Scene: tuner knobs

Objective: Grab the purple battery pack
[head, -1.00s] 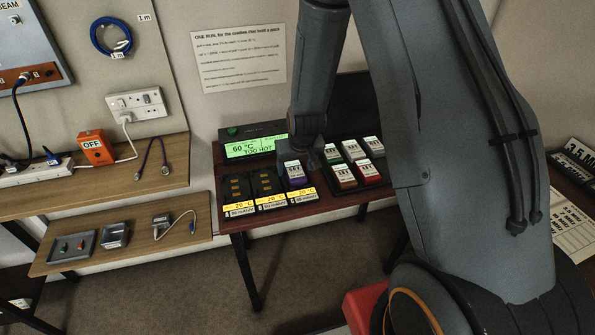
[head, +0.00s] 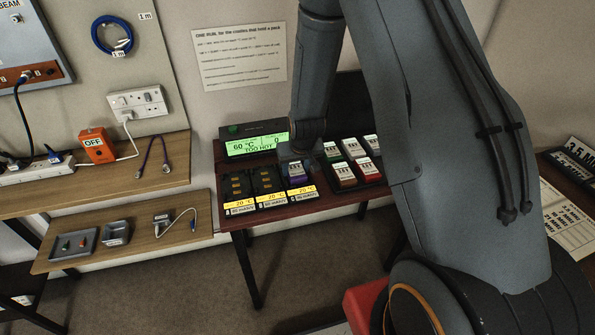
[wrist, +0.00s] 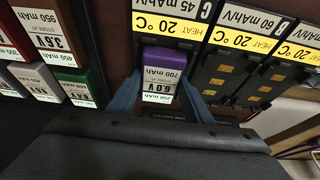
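The purple battery pack (head: 296,179) stands in the rightmost of three cradles on the dark red table, with a white label on its top. In the wrist view the purple pack (wrist: 165,56) is upright and its label reads 6.0 V, 700 mAh. My gripper (head: 297,160) is down at the pack from above. In the wrist view the blue-grey fingers of my gripper (wrist: 158,90) flank the pack, one on each side. They look slightly apart from it, though contact lower down is hidden. The pack sits in its cradle.
Two empty cradles (head: 238,187) stand left of the pack. Several other packs (head: 353,149) fill a dark tray close on the right. A green display (head: 254,145) behind reads 60 °C, TOO HOT. A wooden shelf (head: 195,233) is at lower left.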

